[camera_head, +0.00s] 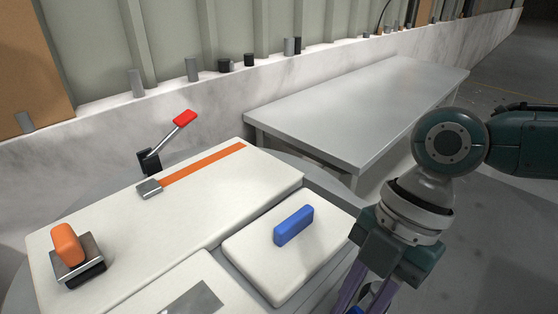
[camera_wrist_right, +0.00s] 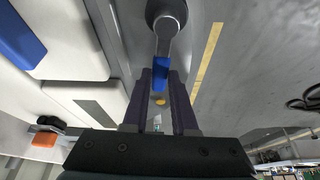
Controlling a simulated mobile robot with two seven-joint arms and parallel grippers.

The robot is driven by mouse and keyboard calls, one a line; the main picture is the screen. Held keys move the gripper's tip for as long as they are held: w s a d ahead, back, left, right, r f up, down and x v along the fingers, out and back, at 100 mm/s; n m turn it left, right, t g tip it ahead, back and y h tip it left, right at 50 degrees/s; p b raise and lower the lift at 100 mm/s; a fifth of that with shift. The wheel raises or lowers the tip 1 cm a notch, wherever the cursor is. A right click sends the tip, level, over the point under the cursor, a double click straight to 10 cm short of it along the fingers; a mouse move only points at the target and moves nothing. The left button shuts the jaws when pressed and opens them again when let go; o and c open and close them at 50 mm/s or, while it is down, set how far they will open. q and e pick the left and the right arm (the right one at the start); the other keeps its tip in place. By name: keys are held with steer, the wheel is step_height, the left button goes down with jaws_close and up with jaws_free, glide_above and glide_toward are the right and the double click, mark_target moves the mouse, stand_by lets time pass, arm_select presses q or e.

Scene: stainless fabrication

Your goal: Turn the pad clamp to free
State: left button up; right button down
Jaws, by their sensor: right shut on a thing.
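My right gripper (camera_head: 362,298) points down at the bottom of the head view, beside the white pads. In the right wrist view its two purple fingers (camera_wrist_right: 161,75) are shut on the blue tip of a lever (camera_wrist_right: 160,72). The lever's grey arm runs up to a round grey pivot (camera_wrist_right: 166,14). In the head view the fingers and the frame edge mostly hide this lever. A red-handled lever (camera_head: 184,118) on a black base stands tilted up behind the long white pad. No label shows which lever is the pad clamp. My left gripper is out of view.
A blue block handle (camera_head: 294,226) sits on the small white pad (camera_head: 262,265). An orange-handled block (camera_head: 67,244) and an orange strip (camera_head: 205,164) lie on the long pad (camera_head: 110,245). A bare steel table (camera_head: 350,110) stands behind. Open floor lies to the right.

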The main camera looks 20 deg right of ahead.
steer(key=shift+s+n+g, duration=0.3)
steer(key=shift+n, duration=0.4)
steer(key=c, duration=0.7)
jaws_free()
steer(key=shift+d, duration=0.1)
steer(key=v, duration=1)
